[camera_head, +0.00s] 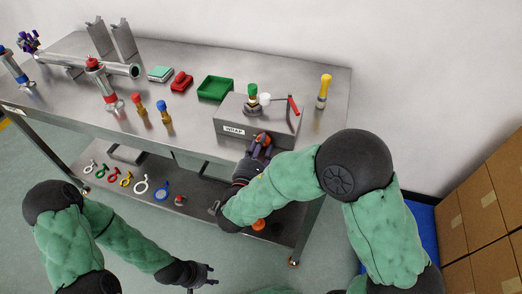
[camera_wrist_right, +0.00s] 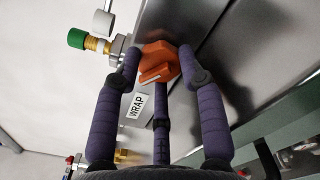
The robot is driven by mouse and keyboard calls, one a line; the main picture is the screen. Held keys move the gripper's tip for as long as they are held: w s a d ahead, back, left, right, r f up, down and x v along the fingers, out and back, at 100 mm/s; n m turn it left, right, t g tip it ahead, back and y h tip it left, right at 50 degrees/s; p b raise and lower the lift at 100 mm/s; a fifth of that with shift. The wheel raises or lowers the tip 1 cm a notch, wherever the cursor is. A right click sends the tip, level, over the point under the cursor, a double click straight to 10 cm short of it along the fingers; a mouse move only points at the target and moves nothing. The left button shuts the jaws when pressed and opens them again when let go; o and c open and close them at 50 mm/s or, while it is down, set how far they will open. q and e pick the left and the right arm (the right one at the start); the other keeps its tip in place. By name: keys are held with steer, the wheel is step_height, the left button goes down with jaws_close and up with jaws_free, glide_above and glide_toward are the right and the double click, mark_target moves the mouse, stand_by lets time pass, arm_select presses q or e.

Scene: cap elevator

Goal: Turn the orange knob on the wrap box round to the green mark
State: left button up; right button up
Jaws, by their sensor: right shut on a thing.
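The wrap box (camera_head: 257,127) is a grey metal box with a WRAP label, near the right end of the steel bench. Its orange knob (camera_wrist_right: 160,63) has a pale line on it and sits on the front face; in the head view the knob (camera_head: 263,138) is partly covered by my fingers. My right gripper (camera_wrist_right: 158,66) is shut on the knob, with fingers on either side and one below. The green mark cannot be made out. My left gripper (camera_head: 206,273) hangs low in front of the bench; its fingers are too small to read.
On top of the box are a green-capped fitting (camera_head: 252,97), a white cylinder (camera_head: 265,99) and a red-handled lever (camera_head: 293,106). A green tray (camera_head: 215,88) stands to the left, a yellow-capped bottle (camera_head: 323,91) to the right. Coloured rings lie on the lower shelf.

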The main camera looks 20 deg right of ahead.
steer(key=shift+f+m+b, duration=0.15)
steer(key=shift+m+b, duration=0.25)
steer(key=shift+m, duration=0.4)
steer(key=o, duration=0.9)
steer(key=shift+a, duration=0.1)
steer(key=v, duration=1.2)
